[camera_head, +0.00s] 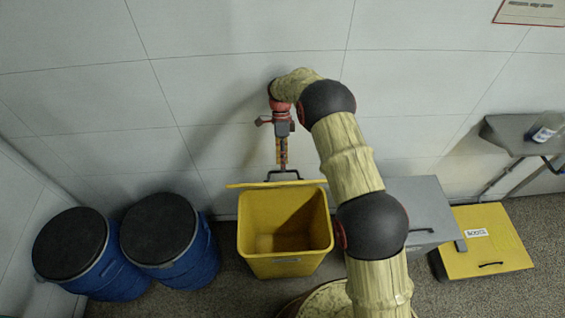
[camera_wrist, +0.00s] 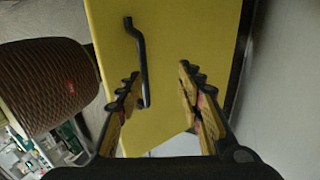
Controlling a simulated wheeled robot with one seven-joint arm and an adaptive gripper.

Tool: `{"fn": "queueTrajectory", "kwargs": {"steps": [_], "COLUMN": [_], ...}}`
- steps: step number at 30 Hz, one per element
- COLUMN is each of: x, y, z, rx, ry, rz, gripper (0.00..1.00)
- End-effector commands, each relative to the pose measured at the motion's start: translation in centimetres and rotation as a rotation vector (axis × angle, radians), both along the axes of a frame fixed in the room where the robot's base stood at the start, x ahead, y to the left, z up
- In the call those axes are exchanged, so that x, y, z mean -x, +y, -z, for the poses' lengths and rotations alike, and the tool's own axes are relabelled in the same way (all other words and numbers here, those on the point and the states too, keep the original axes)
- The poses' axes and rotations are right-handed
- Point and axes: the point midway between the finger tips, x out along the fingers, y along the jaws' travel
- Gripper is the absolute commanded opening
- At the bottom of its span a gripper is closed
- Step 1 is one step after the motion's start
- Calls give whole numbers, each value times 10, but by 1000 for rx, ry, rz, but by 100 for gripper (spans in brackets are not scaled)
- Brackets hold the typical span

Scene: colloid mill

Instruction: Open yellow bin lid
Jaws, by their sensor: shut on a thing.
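The yellow bin (camera_head: 285,262) stands on the floor below my gripper, and its empty inside shows. Its yellow lid (camera_head: 250,185) is raised at the back rim, seen nearly edge-on in the head view. In the wrist view the lid (camera_wrist: 170,30) fills the middle, with its dark bar handle (camera_wrist: 141,50) by the left finger. In the head view the handle (camera_head: 283,173) is right at the fingertips. My gripper (camera_head: 282,164) points down and is shut on the lid handle. In the wrist view my gripper (camera_wrist: 160,80) shows its fingers apart; the exact contact is unclear.
Two blue drums with black tops (camera_head: 160,229) stand left of the bin. A grey box (camera_head: 418,205) and another yellow bin (camera_head: 482,250) with a closed, labelled lid stand to the right. The wall (camera_head: 220,90) is close behind. A grey shelf (camera_head: 508,134) is at far right.

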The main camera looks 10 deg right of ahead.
Motion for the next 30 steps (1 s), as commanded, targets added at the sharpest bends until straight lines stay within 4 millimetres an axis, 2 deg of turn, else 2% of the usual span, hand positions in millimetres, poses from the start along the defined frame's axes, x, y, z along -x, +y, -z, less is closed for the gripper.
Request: {"fn": "queueTrajectory", "kwargs": {"steps": [9, 15, 26, 30], "x": [1, 2, 2, 9], "y": [0, 0, 1, 1], "z": [-60, -86, -93, -88], "rx": [-1, 0, 0, -20], "ry": [-3, 1, 1, 18], "rz": [0, 0, 0, 1], "gripper": [27, 27, 27, 20]}}
